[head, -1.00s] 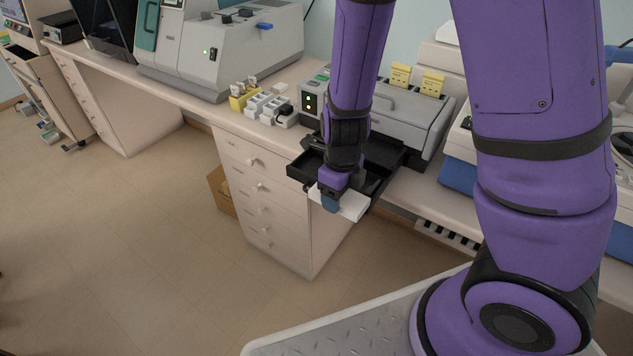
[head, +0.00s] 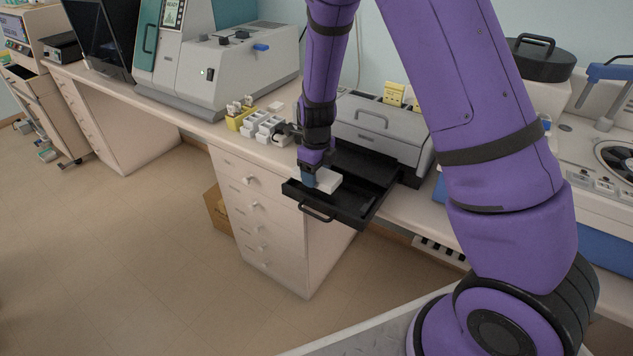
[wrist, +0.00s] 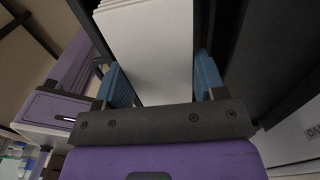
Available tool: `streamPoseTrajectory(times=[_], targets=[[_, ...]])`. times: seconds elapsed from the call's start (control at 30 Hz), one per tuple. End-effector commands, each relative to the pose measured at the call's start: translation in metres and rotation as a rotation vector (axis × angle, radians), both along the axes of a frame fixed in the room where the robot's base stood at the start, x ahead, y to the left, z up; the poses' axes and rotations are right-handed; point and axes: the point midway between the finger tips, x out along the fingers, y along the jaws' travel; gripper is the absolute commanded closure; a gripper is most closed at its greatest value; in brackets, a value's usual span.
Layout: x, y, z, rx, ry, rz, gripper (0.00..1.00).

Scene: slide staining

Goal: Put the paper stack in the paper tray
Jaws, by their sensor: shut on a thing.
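The white paper stack (head: 326,182) is in my gripper (head: 309,184), over the left part of the black paper tray (head: 350,214). The tray is pulled out from the front of a grey machine, with its handle toward me. In the wrist view the stack (wrist: 150,45) lies between the two blue fingers of my gripper (wrist: 165,84), which are shut on its sides. Dark tray walls show on both sides of the stack there. I cannot tell whether the stack touches the tray floor.
The grey machine (head: 372,128) stands behind the tray on the counter. White and yellow slide racks (head: 262,122) sit to the left of my wrist. A drawer cabinet (head: 250,205) is below left of the tray. The floor in front is open.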

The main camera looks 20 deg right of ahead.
Motion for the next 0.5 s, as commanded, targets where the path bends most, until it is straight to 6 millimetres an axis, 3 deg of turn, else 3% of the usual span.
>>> streamPoseTrajectory(times=[0.3,0.5], targets=[[0.000,0.000,-0.033,0.000,0.002,0.000,0.63],[0.000,0.000,-0.035,0.000,0.000,0.000,0.63]])
